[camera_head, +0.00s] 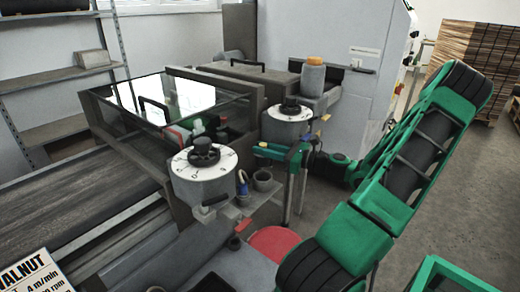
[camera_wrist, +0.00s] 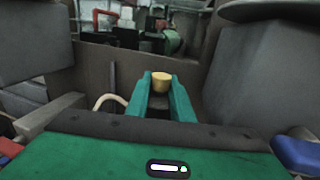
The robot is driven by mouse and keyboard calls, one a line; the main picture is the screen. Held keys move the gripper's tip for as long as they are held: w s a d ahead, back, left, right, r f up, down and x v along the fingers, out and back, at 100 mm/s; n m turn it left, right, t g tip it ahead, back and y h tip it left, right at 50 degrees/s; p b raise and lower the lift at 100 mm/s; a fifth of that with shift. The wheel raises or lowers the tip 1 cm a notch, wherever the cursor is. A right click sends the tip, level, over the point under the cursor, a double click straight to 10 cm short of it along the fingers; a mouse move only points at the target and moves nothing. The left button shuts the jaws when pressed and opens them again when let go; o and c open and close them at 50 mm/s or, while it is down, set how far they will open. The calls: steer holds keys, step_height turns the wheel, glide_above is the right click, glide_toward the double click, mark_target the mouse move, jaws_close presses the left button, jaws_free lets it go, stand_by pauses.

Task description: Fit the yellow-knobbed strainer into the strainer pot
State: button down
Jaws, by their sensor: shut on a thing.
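My gripper (camera_wrist: 160,92) shows in the wrist view with its two green fingers shut on the yellow knob (camera_wrist: 161,82) of the strainer. The strainer's body below the knob is hidden by the fingers. In the head view my gripper (camera_head: 280,152) is between the two white-dialled drums, above the small ledge. A small grey open cup (camera_head: 263,179) on the ledge, left of and below my gripper, looks like the strainer pot, but I cannot be sure.
The front dialled drum (camera_head: 203,178) and rear dialled drum (camera_head: 289,125) flank my gripper. An orange-capped jar (camera_head: 313,75) stands behind. A red round thing (camera_head: 274,243) lies below. A pale hose (camera_wrist: 110,101) curves left of my fingers.

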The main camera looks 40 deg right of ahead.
mark_target(263, 160)
steer(key=shift+f, duration=2.3)
steer(key=shift+f, duration=2.65)
steer(key=c, duration=1.5)
jaws_free()
steer(key=shift+o, duration=0.2)
steer(key=shift+s, duration=0.1)
steer(key=v, duration=1)
steer(key=shift+s, duration=0.3)
steer(key=shift+d, duration=0.1)
